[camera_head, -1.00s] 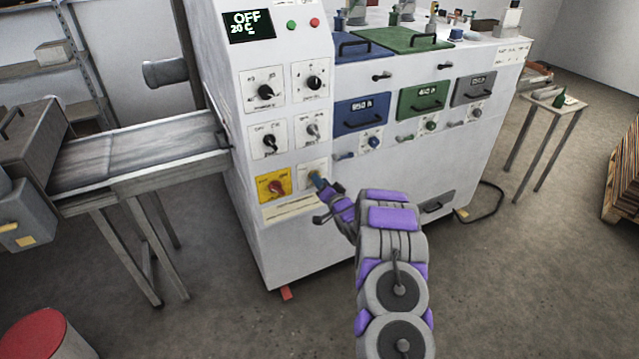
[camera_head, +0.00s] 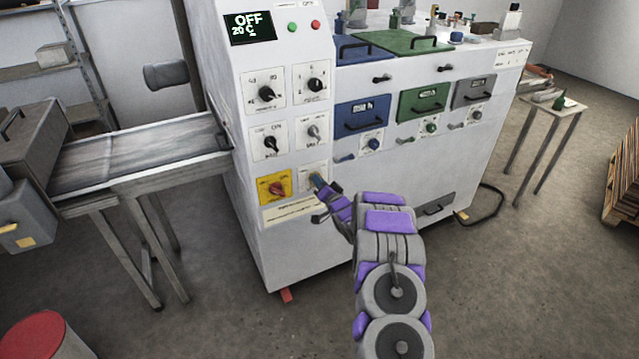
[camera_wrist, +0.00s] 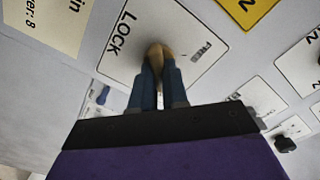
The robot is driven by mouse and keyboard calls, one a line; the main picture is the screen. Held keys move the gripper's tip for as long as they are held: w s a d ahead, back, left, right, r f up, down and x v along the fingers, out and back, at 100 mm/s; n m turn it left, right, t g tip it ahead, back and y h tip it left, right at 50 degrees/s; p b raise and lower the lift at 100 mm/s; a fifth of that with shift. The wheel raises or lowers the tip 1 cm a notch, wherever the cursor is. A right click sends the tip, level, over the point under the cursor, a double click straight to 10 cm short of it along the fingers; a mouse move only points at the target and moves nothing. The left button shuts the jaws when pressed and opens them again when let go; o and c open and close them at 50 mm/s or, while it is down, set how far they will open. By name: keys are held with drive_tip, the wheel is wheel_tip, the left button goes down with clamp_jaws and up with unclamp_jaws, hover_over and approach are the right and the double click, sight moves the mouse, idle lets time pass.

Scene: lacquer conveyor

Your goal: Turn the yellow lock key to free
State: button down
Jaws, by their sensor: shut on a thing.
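The lock key (camera_wrist: 154,56) is a small brass-yellow piece on a white plate (camera_wrist: 190,28) marked LOCK and FREE in the wrist view. My gripper (camera_wrist: 156,72) is shut on the key, with its two blue-grey fingers on either side of it. The fingers hide part of the key, and I cannot tell which label it points at. In the head view my gripper (camera_head: 318,181) reaches the lower right plate of the white control panel (camera_head: 300,215), where the key itself is hidden.
Several black knobs are above, such as one (camera_head: 267,94). The display (camera_head: 248,27) reads OFF, 20 C. A conveyor (camera_head: 150,145) stands at left. Floor in front is clear.

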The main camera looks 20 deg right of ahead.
drive_tip(key=shift+n, duration=0.3)
drive_tip(key=n+p, duration=0.1)
drive_tip(key=n, duration=0.5)
drive_tip(key=n+p, duration=0.2)
drive_tip(key=n, duration=0.4)
drive_tip(key=n+p, duration=0.1)
drive_tip(key=n, duration=0.6)
drive_tip(key=shift+s+a+f, duration=0.1)
drive_tip(key=shift+a+f, duration=0.15)
drive_tip(key=shift+a, duration=0.1)
drive_tip(key=shift+a, duration=0.1)
idle(1.0)
drive_tip(key=c, duration=1.1)
unclamp_jaws()
drive_tip(key=shift+p, duration=0.3)
drive_tip(key=shift+c, duration=0.2)
drive_tip(key=shift+r, duration=0.1)
